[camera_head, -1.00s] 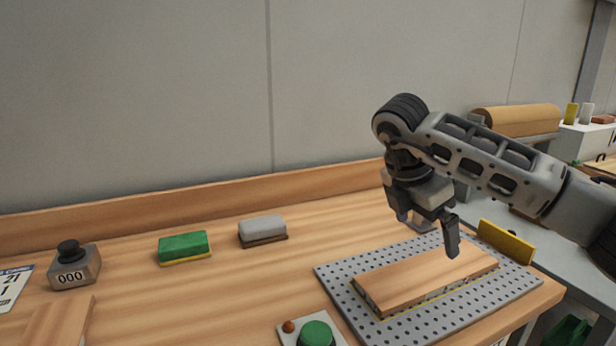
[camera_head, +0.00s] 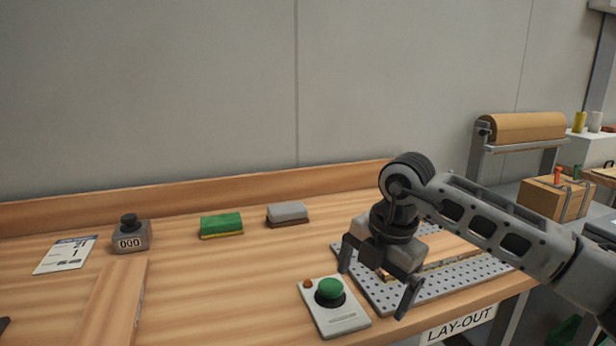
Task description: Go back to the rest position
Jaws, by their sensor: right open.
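My right gripper (camera_head: 376,292) is open and empty. It hangs fingers down above the front part of the bench, just right of the push-button box (camera_head: 335,316) with its green button. A wooden board (camera_head: 447,246) lies on the perforated grey plate (camera_head: 470,281) at the bench's right end, partly hidden behind my right arm and gripper. My left gripper is not in view.
A green sponge (camera_head: 221,225) and a grey-and-brown block (camera_head: 288,214) lie near the back ledge. A counter (camera_head: 131,236) reading 000, a card (camera_head: 66,254) and a wooden piece (camera_head: 112,303) are at left. The bench middle is clear.

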